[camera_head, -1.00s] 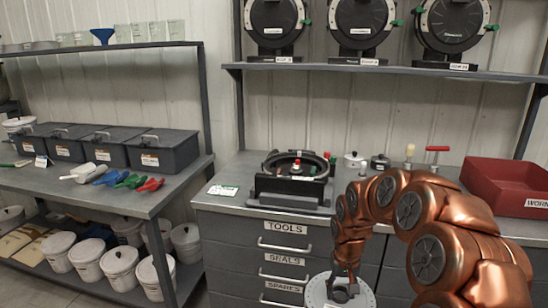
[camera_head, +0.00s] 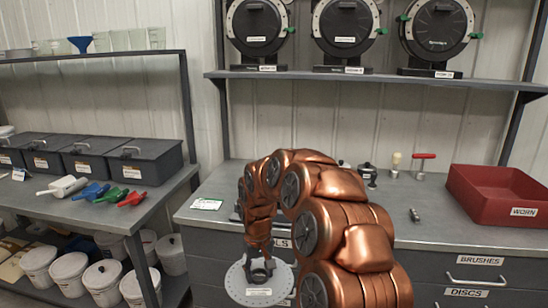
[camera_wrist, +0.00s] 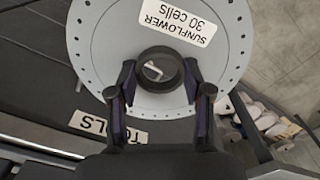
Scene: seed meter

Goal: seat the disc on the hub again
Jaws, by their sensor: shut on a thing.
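The disc (camera_head: 240,287) is a flat light-grey plate with small holes around its rim. It hangs in my gripper (camera_head: 260,268) low in front of the drawers. In the wrist view the disc (camera_wrist: 105,40) carries a label reading "SUNFLOWER 30 cells". There my gripper (camera_wrist: 160,78) has its two dark fingers on either side of the dark raised ring at the disc's centre, shut on it. The open seed meter with the hub is hidden behind my arm on the workbench in the head view, so the hub cannot be seen.
A red bin (camera_head: 470,203) marked "WORN" stands on the workbench (camera_head: 425,228) at right, with a red-handled tool (camera_head: 421,165) nearby. Several closed meters (camera_head: 257,27) sit on the shelf above. The left table holds lidded boxes (camera_head: 140,160) and coloured scoops (camera_head: 110,195).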

